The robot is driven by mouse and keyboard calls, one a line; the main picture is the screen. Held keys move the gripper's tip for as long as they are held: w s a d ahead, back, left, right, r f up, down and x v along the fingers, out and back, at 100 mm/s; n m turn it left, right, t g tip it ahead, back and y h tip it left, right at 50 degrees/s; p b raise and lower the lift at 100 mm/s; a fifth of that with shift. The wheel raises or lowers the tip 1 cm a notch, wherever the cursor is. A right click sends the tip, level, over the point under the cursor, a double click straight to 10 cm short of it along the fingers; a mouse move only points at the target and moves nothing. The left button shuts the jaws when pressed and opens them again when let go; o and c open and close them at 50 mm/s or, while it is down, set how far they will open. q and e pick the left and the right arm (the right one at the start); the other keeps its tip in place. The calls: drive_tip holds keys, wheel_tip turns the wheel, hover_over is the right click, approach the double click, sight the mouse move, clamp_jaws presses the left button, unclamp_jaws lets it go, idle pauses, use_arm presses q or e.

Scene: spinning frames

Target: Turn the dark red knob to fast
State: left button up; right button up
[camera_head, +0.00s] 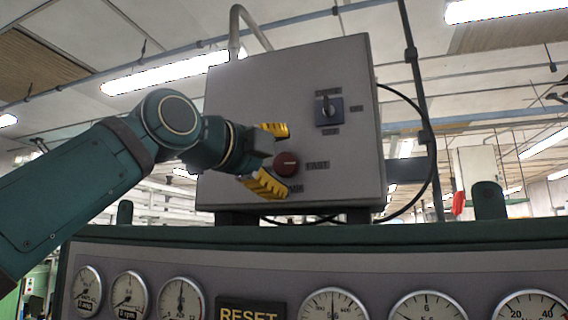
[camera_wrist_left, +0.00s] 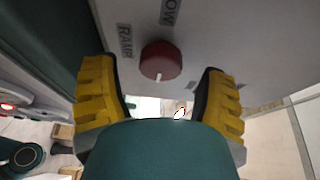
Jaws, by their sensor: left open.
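The dark red knob (camera_head: 287,163) is on the front of a grey box, low and left of centre. A word that looks like START or FAST stands to its right, and another is partly hidden below. In the left wrist view the knob (camera_wrist_left: 161,58) shows a white mark towards the picture's bottom, with RAMP at its upper left and a cut-off word above. My left gripper (camera_head: 281,159) is open, its yellow fingers above and below the knob in the head view. In the wrist view they stand apart on both sides of it. My right gripper is not in view.
The grey box (camera_head: 235,105) also carries a dark selector switch (camera_head: 328,111) at its upper right. A black cable (camera_head: 431,150) loops along its right side. Below is a green-edged panel with several gauges (camera_head: 181,300) and a RESET plate (camera_head: 250,312).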

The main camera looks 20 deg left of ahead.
use_arm(q)
drive_tip(key=v, duration=1)
drive_tip(key=shift+s, duration=0.25)
drive_tip(key=shift+a, duration=0.15)
